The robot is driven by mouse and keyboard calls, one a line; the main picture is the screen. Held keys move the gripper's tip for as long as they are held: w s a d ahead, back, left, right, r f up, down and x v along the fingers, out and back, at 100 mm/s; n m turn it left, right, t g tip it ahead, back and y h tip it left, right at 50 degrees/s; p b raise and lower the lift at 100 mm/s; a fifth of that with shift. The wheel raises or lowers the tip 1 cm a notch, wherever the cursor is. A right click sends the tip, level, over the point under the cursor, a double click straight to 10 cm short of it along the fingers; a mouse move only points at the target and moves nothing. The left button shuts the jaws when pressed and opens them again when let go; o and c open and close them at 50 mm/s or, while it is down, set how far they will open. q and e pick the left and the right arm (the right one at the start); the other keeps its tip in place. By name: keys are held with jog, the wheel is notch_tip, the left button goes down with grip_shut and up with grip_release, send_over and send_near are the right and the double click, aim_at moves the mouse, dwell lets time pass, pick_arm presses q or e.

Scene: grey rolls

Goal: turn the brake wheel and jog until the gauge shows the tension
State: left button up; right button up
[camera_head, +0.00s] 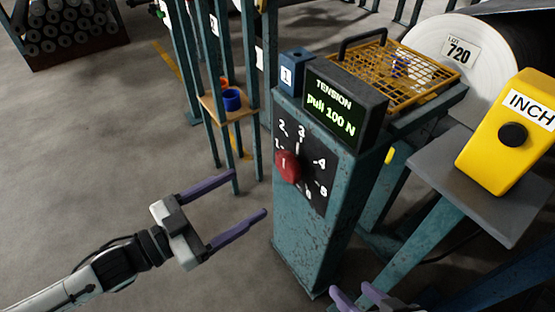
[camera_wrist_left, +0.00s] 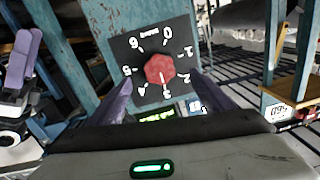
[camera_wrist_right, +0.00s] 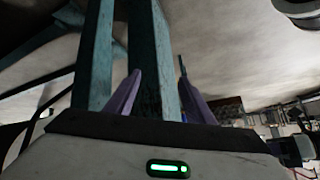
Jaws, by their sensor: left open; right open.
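The red brake wheel (camera_head: 288,166) sits on a black dial numbered 0 to 6 on the teal post. In the left wrist view the wheel (camera_wrist_left: 160,68) lies between my fingers in the picture, its white mark pointing near 3. The gauge (camera_head: 342,105) on top reads "TENSION pull 100 N". The yellow INCH box (camera_head: 520,110) with a black button (camera_head: 513,135) stands at the right. My left gripper (camera_head: 248,198) is open and empty, left of the wheel and apart from it. My right gripper (camera_head: 352,290) is open and empty, low beside the post's foot, partly cut off.
A large white roll (camera_head: 432,42) labelled 720 lies behind. A small shelf (camera_head: 213,104) with a blue cup (camera_head: 231,99) is at left.

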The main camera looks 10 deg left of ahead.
aim_at(284, 169)
pick_arm(q)
jog(key=shift+m+h, duration=0.4)
jog(key=shift+h, duration=0.1)
jog(key=x, duration=0.3)
jog(key=b+x, duration=0.1)
jog(key=x, duration=0.2)
jog(key=b+x, duration=0.1)
jog(key=x, duration=0.1)
jog(key=shift+w+d+r, duration=0.25)
jog(key=shift+w+r, duration=0.05)
jog(key=shift+w+d+b, duration=0.35)
pick_arm(e)
jog(key=shift+w+a+f+n+g+y, duration=0.1)
jog(key=shift+a+f+n+g+y, duration=0.25)
jog(key=shift+a, duration=0.25)
pick_arm(q)
jog(key=c, duration=1.1)
jog(key=shift+o, duration=0.2)
pick_arm(e)
jog(key=shift+d+r, duration=0.1)
jog(key=shift+r, duration=0.05)
